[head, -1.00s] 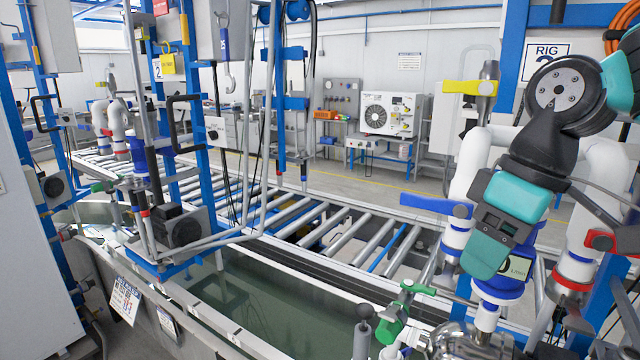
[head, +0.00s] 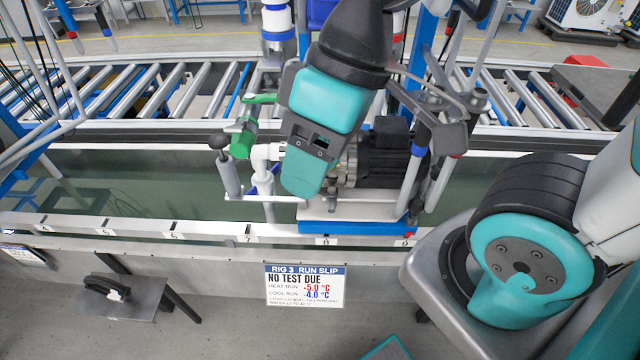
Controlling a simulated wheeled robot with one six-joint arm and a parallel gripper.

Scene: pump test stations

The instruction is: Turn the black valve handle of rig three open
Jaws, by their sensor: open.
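My gripper (head: 302,185), teal and dark grey, hangs over rig three's pump assembly. I see it from its back; the fingers are mostly hidden, and nothing shows held in it. Left of it stands a grey post with a black ball knob (head: 218,141); I cannot tell if this is the black valve handle. A green valve handle (head: 243,138) sits beside it, apart from the gripper. Part of the pipework is hidden behind my arm. The rig 3 run slip (head: 305,287) hangs on the tank front and reads "NO TEST DUE", with heat and cool run temperatures.
A black motor (head: 386,160) stands on the blue-edged pump base (head: 352,226), right of my gripper. A water tank (head: 110,180) and its numbered front rim run across. A grey plate (head: 120,296) with a black grip juts out front left. A roller conveyor (head: 120,92) lies behind.

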